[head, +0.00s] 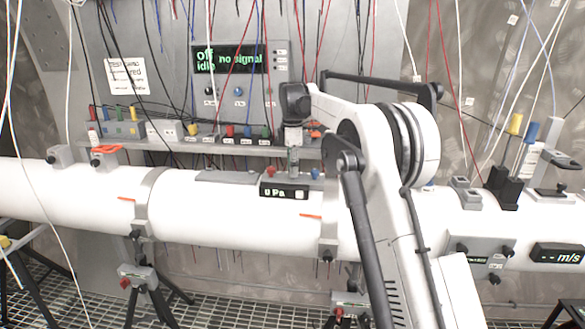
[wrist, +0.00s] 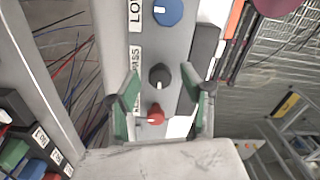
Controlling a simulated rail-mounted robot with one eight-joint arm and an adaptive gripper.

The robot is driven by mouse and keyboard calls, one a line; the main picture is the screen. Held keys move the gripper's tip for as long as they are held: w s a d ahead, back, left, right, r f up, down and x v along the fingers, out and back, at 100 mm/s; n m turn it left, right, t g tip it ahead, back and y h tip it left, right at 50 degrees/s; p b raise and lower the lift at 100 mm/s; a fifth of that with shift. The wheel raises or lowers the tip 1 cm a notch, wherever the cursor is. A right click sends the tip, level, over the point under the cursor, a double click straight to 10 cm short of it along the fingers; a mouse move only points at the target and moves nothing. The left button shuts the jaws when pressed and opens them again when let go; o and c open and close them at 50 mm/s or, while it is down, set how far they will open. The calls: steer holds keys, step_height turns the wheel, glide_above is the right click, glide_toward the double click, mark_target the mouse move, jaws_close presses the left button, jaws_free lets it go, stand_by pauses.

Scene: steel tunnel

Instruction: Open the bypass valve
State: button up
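In the wrist view a dark grey knob (wrist: 160,75) with a white mark sits on a grey panel, beside a label (wrist: 135,66) of which "PASS" can be read. My gripper (wrist: 160,88) is open, its green-padded fingers on either side of this knob, with visible gaps. Whether the fingertips reach down around it I cannot tell. A blue knob (wrist: 168,12) lies above it and a red knob (wrist: 154,115) below, between the fingers. In the head view my gripper (head: 293,160) points down at the small unit on the white pipe; the dark knob is hidden there.
The white pipe (head: 60,200) runs across the head view. The unit's display (head: 284,190) reads "u Pa"; a panel screen (head: 230,58) reads "Off", "idle", "no signal". A shelf (head: 180,147) with coloured sockets runs behind my gripper. Loose cables hang nearby.

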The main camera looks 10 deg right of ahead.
step_height(320, 180, up, 12)
stand_by(0.7)
steer(key=shift+s+r, duration=0.1)
